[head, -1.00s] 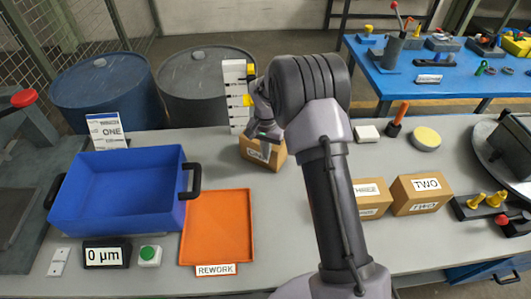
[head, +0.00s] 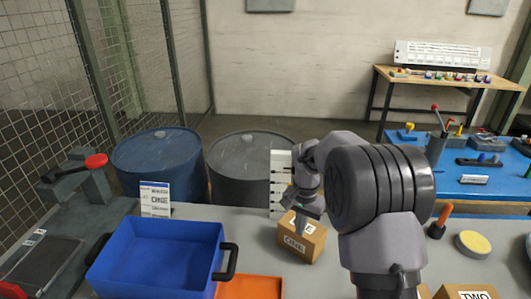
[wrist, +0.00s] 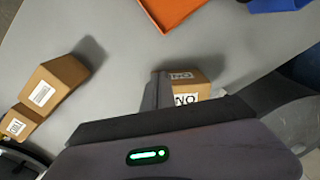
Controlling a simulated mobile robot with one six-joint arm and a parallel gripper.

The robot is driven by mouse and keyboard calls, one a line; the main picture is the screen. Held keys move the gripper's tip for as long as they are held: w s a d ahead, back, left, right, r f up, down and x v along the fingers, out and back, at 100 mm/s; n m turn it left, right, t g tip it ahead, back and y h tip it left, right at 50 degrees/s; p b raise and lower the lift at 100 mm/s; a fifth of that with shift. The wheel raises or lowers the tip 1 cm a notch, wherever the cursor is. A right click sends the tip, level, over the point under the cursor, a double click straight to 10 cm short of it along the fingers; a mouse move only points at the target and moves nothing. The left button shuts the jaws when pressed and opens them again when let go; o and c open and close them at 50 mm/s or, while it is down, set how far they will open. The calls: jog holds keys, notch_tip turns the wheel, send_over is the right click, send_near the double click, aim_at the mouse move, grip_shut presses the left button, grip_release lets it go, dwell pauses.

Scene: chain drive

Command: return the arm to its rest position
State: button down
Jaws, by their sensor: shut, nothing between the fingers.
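My gripper (head: 299,226) points down at the carton labelled ONE (head: 305,246), on the grey bench behind the orange tray. Its jaws are shut and empty. The fingertips overlap the carton's top in the head view; whether they touch it I cannot tell. My arm bends up from the lower right of the head view and reaches out to the carton. In the wrist view the carton (wrist: 190,87) shows just beyond the dark finger, partly hidden by my gripper's body.
A blue bin (head: 160,262) and orange tray (head: 250,288) lie left of my arm. A white gauge strip (head: 281,180) stands behind the carton. Carton TWO (head: 466,292) is at lower right. Two drums, one blue (head: 160,165), stand behind the bench.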

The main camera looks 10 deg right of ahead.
jog(key=s+a+r+t+b, duration=0.2)
jog(key=s+a+r, duration=0.1)
jog(key=s+r, duration=0.65)
jog(key=s+a+n+t+y+b, duration=0.1)
jog(key=s+b, duration=0.1)
jog(key=s, duration=0.8)
jog(key=s+a+r+n+t+b, duration=0.1)
jog(key=s+a+t, duration=0.1)
jog(key=s, duration=0.9)
jog(key=shift+s+r+n+y+b, duration=0.25)
jog(key=shift+s+n+y+b, duration=0.05)
jog(key=shift+n+y+b, duration=0.1)
